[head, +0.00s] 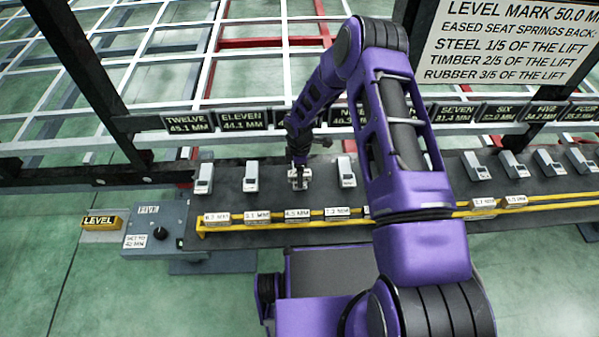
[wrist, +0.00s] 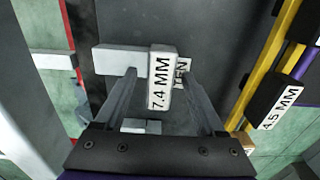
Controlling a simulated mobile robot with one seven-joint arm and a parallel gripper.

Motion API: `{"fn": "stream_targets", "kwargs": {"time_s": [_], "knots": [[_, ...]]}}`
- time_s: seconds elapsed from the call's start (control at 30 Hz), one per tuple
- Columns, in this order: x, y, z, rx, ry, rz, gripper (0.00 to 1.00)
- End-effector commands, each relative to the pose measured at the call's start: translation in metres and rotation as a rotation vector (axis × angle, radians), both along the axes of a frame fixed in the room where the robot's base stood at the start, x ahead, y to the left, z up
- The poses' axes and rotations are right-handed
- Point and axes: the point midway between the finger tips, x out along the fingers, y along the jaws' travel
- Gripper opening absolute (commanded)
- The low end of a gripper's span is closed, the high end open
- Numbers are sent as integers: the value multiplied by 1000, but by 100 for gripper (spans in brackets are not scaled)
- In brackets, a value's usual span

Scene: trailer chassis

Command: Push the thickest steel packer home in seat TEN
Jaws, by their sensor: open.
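A pale block marked 7.4 MM (wrist: 160,82) shows in the wrist view, lying beside the TEN label (wrist: 183,72) and partly covering it. A long light grey bar (wrist: 118,60) extends left from its far end. My gripper (wrist: 159,74) is open, with one finger on each side of the block and a visible gap to it. In the head view my gripper (head: 298,178) points down over the dark beam, at the seat between the ELEVEN side and the NINE side. My gripper hides much of that seat there. How deep the block sits is unclear.
A yellow-railed rack (head: 270,224) with several labelled packers runs along the beam's near edge; a 4.5 MM packer (wrist: 275,107) is close by. Other light seat pieces (head: 250,176) stand on both sides. Sign plates (head: 242,117) line the back. A LEVEL box (head: 148,226) stands left.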

Motion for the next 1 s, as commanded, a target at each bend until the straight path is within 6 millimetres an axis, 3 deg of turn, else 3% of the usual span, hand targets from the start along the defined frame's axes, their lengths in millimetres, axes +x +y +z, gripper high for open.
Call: {"fn": "stream_targets", "kwargs": {"time_s": [0.27, 0.8, 1.0], "knots": [[0, 0, 14, 0, -1, -1, 72], [1, 0, 138, 0, -3, -1, 72], [0, 0, 166, 0, -1, 0, 72]]}}
